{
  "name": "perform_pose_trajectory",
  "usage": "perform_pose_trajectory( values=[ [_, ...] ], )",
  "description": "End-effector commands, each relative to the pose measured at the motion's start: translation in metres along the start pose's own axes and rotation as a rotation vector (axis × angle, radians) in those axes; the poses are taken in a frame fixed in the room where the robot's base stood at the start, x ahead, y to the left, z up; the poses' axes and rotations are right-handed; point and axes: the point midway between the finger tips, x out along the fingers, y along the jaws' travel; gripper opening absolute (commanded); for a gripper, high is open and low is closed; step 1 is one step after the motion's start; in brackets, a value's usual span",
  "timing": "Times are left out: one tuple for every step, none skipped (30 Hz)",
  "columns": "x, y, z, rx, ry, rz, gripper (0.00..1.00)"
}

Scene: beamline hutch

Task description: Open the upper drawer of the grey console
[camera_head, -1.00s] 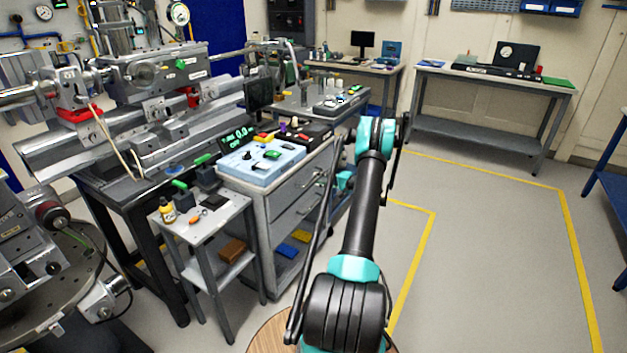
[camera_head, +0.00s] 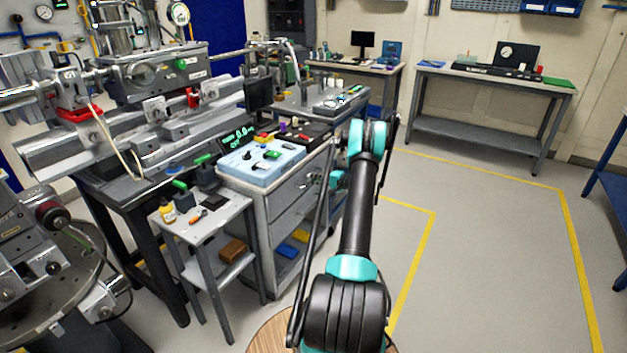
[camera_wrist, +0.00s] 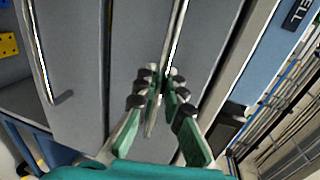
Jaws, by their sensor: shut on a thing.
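The grey console (camera_head: 262,215) stands left of my arm in the head view, with two drawer fronts above an open shelf. The upper drawer (camera_wrist: 205,55) has a long bar handle (camera_wrist: 178,45), which runs between my fingertips in the wrist view. My gripper (camera_wrist: 160,88) is shut on this handle. The lower drawer (camera_wrist: 80,75) and its bar handle (camera_wrist: 38,50) are to the left in the wrist view, apart from my fingers. In the head view my arm partly hides the drawer fronts and the grip. I cannot tell whether the upper drawer stands out from the console.
A blue control box (camera_head: 262,162) sits on the console top. A small grey side table (camera_head: 205,222) stands against its left, holding a yellow bottle and small tools. Yellow and blue bins lie on the console's lower shelf. The floor (camera_head: 490,240) to the right is clear.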

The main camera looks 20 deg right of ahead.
Motion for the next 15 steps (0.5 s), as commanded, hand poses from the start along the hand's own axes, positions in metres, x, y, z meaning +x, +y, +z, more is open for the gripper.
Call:
perform_pose_trajectory(
  values=[
    [-0.0001, 0.0003, 0.0, 0.0, 0.0, 0.0, 0.0],
    [-0.0002, 0.0003, 0.0, 0.0, 0.0, 0.001, 0.0],
    [-0.0002, 0.0003, 0.0, 0.0, 0.0, 0.001, 0.0],
    [-0.0002, 0.0003, 0.0, 0.0, 0.0, 0.001, 0.0],
    [-0.0002, 0.0003, 0.0, 0.0, 0.0, 0.001, 0.0],
    [-0.0002, 0.0003, 0.0, 0.0, 0.0, 0.001, 0.0],
    [-0.0002, 0.0004, 0.0, 0.0, 0.0, 0.001, 0.0],
    [-0.0002, 0.0004, 0.0, 0.0, 0.0, 0.001, 0.0],
    [-0.0003, 0.0004, 0.0, 0.0, 0.0, 0.001, 0.0],
    [-0.0006, 0.0005, 0.0, 0.0, 0.0, 0.001, 0.0],
    [-0.0012, 0.0006, -0.0001, 0.0, 0.0, 0.001, 0.0],
    [-0.0025, 0.0009, -0.0002, 0.0, 0.001, 0.001, 0.0],
    [-0.004, 0.0012, -0.0002, 0.0, 0.001, 0.001, 0.0],
    [-0.0059, 0.0015, -0.0003, 0.0, 0.001, 0.001, 0.0],
    [-0.0093, 0.0022, -0.0004, 0.0, 0.001, 0.001, 0.0]
  ],
)
